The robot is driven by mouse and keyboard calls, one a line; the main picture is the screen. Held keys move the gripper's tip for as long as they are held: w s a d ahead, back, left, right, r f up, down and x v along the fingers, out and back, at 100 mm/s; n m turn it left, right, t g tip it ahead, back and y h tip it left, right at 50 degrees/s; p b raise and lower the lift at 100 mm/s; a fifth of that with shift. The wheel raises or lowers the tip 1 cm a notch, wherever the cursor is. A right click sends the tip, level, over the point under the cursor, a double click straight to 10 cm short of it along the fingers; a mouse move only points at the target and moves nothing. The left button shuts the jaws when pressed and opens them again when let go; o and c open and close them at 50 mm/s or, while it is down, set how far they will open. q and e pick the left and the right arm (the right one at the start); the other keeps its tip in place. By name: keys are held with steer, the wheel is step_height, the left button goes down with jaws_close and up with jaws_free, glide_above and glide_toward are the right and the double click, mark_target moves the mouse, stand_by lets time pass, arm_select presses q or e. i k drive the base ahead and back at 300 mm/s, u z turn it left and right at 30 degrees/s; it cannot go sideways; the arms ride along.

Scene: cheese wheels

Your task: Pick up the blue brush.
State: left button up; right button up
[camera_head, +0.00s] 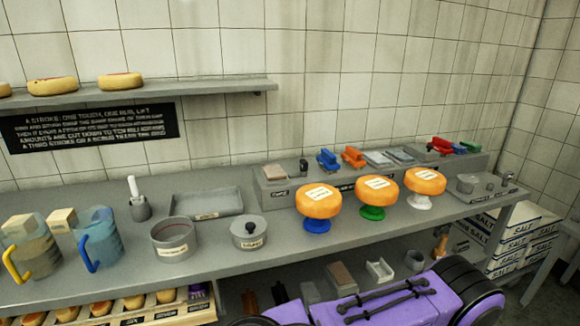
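A small blue brush-like object (328,160) lies on the raised back ledge (282,189), just left of a similar orange one (353,157). At the right end of the ledge is a cluster with a red piece (440,146) and a green piece (470,146). A small blue piece (459,150) shows between them; its shape is too small to make out. Neither of my grippers is in view.
Three orange cheese wheels, the left one (319,200) on a blue stand, stand before the ledge. A grey pot (174,240), a lidded pot (248,231), a tray (207,203) and jugs (99,238) occupy the counter's left. Salt boxes (520,240) are stacked at right.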

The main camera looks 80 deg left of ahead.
mark_target(327, 162)
steer(key=k, duration=0.45)
steer(key=u, duration=0.75)
